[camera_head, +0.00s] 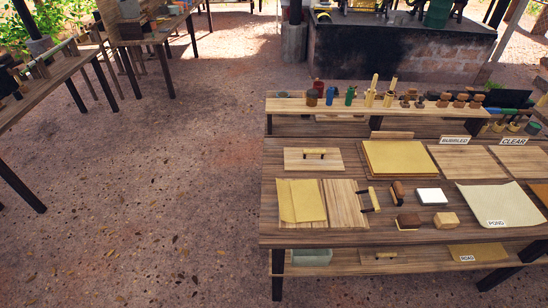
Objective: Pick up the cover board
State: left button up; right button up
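I cannot tell from looks alone which is the cover board. Neither of my grippers shows in the head view.
A raised shelf (290,104) with bottles and wooden tools runs along the table's back. A yellow sheet stack (400,158), a white block (431,196), a brush (408,221) and a wooden block (446,219) lie to the right.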

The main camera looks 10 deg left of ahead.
aim_at(296, 159)
jog(key=i+j+z, duration=0.45)
jog(key=j+z, duration=0.15)
jog(key=i+j+z, duration=0.1)
jog(key=j+z, duration=0.2)
jog(key=j, duration=0.15)
